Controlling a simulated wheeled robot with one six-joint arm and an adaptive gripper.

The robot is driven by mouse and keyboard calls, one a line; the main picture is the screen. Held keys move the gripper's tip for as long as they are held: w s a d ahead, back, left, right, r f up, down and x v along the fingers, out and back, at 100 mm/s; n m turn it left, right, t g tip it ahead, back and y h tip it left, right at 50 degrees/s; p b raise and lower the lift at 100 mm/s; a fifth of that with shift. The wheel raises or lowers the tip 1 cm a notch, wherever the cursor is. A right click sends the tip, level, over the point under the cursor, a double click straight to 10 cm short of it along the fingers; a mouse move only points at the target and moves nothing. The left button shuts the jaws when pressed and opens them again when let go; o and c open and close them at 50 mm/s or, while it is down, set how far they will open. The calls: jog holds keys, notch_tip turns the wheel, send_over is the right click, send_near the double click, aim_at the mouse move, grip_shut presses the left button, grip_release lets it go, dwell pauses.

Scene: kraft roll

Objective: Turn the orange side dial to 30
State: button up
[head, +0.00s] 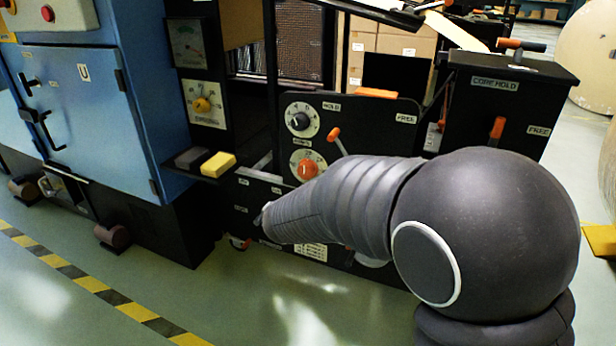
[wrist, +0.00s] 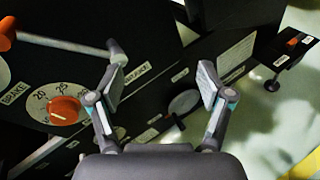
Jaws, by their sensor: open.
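The orange dial (head: 308,169) sits on a round white scale on the black machine panel, below a black dial (head: 300,119). In the wrist view the orange dial (wrist: 64,110) is at the left beside the word BRAKE. The numbers 20 and 25 show on its scale, and a pale mark on the knob points left. My gripper (wrist: 162,72) is open and empty, with its fingers to the right of the orange dial and apart from it. In the head view my arm hides most of the gripper.
An orange-tipped lever (head: 336,140) juts out near the orange dial. A yellow-orange dial (head: 203,104) is on another panel at the left, above a yellow block (head: 218,164). In the wrist view a grey round knob (wrist: 184,103) lies beyond the fingers. Open floor (head: 250,300) lies in front.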

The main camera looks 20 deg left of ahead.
aim_at(304, 173)
jog(key=s+a+f+n+t+y, duration=0.1)
jog(key=a+f+n+t+y, duration=0.2)
jog(key=a, duration=0.6)
jog(key=a+f+n+t+y, duration=0.1)
jog(key=a+f+n+y, duration=0.15)
jog(key=a+n, duration=0.45)
jog(key=shift+m, duration=0.7)
jog(key=w, duration=0.4)
jog(key=w+a, duration=0.1)
jog(key=w, duration=0.3)
jog(key=w+b, duration=0.1)
jog(key=w, duration=0.4)
jog(key=shift+w+a, duration=0.1)
jog(key=shift+a, duration=0.1)
jog(key=c, duration=1.2)
